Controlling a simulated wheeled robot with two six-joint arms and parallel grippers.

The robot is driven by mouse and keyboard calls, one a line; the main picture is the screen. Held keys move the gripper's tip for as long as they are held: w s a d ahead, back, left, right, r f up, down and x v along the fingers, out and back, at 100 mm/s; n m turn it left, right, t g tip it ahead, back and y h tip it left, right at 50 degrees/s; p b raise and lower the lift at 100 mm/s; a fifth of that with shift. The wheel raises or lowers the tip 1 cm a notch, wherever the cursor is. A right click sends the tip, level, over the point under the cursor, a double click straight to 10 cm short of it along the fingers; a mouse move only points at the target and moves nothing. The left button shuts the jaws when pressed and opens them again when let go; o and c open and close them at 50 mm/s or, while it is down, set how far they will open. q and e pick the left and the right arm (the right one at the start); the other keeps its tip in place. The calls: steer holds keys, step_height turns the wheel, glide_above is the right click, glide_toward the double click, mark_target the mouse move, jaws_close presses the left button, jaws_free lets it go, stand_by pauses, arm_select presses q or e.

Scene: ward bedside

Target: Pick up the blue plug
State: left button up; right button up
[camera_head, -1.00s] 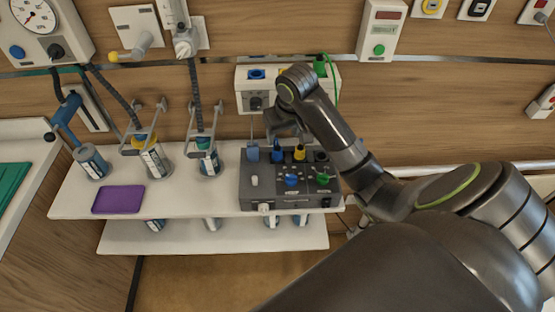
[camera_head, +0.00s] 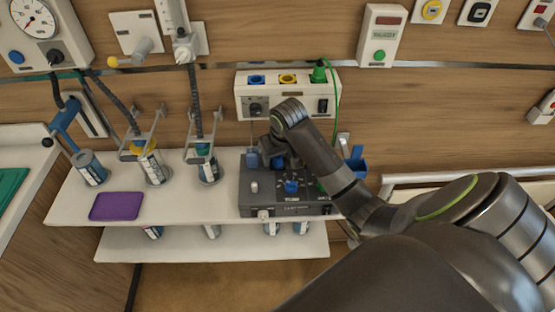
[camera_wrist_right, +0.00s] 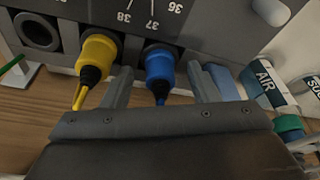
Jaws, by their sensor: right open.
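The blue plug (camera_wrist_right: 160,68) sits in a socket at the back of the dark grey device box (camera_head: 262,208), its black cable end toward my wrist. My right gripper (camera_wrist_right: 160,80) is open, with one finger on each side of the blue plug in the wrist view. I cannot tell whether either finger touches it. In the head view the right gripper (camera_head: 268,152) is over the back of the box, and my arm hides most of the plugs. A yellow plug (camera_wrist_right: 98,52) sits just beside one finger. My left gripper is not in view.
The box stands on a white shelf (camera_head: 225,205) beside several canisters and a purple tray (camera_head: 117,206). A wall socket panel (camera_head: 300,105) with a green plug (camera_head: 319,72) and cable is close behind. A blue holder (camera_head: 357,163) is right of my arm.

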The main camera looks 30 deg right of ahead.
steer(key=shift+c, duration=0.4)
steer(key=c, duration=1)
steer(key=shift+o, duration=0.2)
